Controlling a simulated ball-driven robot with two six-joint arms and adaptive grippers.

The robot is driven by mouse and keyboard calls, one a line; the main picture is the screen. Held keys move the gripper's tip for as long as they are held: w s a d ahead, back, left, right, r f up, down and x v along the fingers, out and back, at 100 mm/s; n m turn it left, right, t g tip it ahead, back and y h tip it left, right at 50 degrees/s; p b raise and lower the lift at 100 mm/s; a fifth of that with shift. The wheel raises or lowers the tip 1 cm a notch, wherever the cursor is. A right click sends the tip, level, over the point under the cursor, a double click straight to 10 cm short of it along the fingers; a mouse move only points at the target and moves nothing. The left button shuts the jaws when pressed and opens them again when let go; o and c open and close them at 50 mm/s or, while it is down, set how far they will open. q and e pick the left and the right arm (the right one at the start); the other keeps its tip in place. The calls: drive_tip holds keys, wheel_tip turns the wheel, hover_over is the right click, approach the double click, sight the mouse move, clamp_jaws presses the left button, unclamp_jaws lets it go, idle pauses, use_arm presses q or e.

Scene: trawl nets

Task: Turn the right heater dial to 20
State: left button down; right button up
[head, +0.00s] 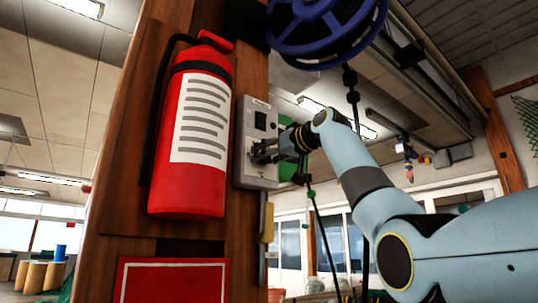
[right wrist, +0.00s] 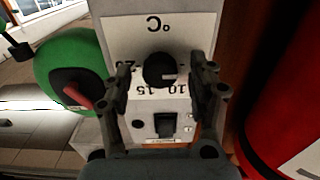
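A grey heater control box (head: 243,165) is mounted on the wooden post, with a black rocker switch (head: 261,120) on its face. In the right wrist view it appears upside down, with a black round dial (right wrist: 159,68), a °C label and the numbers 20, 15 and 10 around the dial. My right gripper (head: 264,152) is at the box face. Its fingers (right wrist: 162,82) stand on both sides of the dial, open, with visible gaps. My left gripper is out of view.
A red fire extinguisher (head: 197,140) hangs close beside the box. A blue cable reel (head: 322,25) is above it. A green reel (right wrist: 72,72) is at the box's other side. A red sign (head: 172,282) is below.

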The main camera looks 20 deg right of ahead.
drive_tip(key=c, duration=1.1)
drive_tip(key=shift+m, duration=0.3)
drive_tip(key=shift+f+m, duration=0.1)
drive_tip(key=shift+m, duration=17.6)
